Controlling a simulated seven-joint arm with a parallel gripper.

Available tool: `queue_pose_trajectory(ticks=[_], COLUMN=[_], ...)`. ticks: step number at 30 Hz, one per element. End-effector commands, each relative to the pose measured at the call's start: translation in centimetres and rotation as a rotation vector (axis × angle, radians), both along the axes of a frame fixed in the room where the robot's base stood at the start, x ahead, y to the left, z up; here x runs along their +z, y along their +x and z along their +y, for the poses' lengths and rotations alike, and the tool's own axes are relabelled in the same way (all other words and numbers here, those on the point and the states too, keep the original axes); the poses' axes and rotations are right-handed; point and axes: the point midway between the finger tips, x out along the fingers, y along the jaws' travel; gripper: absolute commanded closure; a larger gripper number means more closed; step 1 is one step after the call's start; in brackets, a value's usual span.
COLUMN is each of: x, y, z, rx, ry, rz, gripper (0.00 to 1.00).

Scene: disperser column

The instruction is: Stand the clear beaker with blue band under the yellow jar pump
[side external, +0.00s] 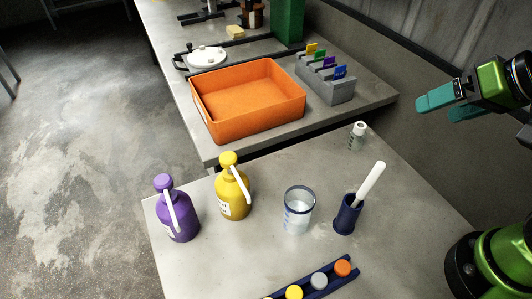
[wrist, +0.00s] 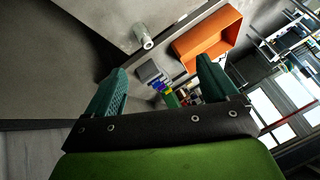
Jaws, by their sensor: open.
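The clear beaker (side external: 298,212) with a blue band at its rim stands upright on the near table, right of the yellow jar pump (side external: 233,192). The yellow jar has a spout that slants down to its right, toward the beaker. The beaker and jar are apart. My gripper (side external: 447,105) is at the upper right, raised and well away from the beaker. In the wrist view my gripper (wrist: 162,90) is open with nothing between its teal fingers. The beaker and yellow jar do not show in the wrist view.
A purple jar pump (side external: 177,212) stands left of the yellow one. A dark blue cup (side external: 346,217) with a white-handled tool stands just right of the beaker. A small white-capped bottle (side external: 357,135) is behind. A rack of colored caps (side external: 319,281) lies in front. An orange tray (side external: 207,128) is on the far table.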

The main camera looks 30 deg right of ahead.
Motion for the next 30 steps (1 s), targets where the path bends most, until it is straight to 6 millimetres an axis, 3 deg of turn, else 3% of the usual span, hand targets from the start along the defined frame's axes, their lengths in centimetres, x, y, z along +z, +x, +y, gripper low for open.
queue_pose_trajectory(ticks=[7, 10, 13, 16, 21, 25, 30], x=[0.0, -0.3, -1.0, -2.5, -6.9, -10.6, -13.8], y=[0.1, 0.9, 2.7, 4.4, 4.9, 3.7, 2.2], z=[0.2, 1.7, 5.6, 11.1, 19.1, 21.8, 22.8], rx=[0.006, 0.066, 0.198, 0.344, 0.494, 0.545, 0.585], ry=[0.001, 0.015, 0.042, 0.065, 0.001, -0.13, -0.292], rz=[0.0, -0.014, -0.059, -0.12, -0.205, -0.234, -0.251], gripper=[0.13, 0.13, 0.13, 0.13, 0.13, 0.13, 0.13])
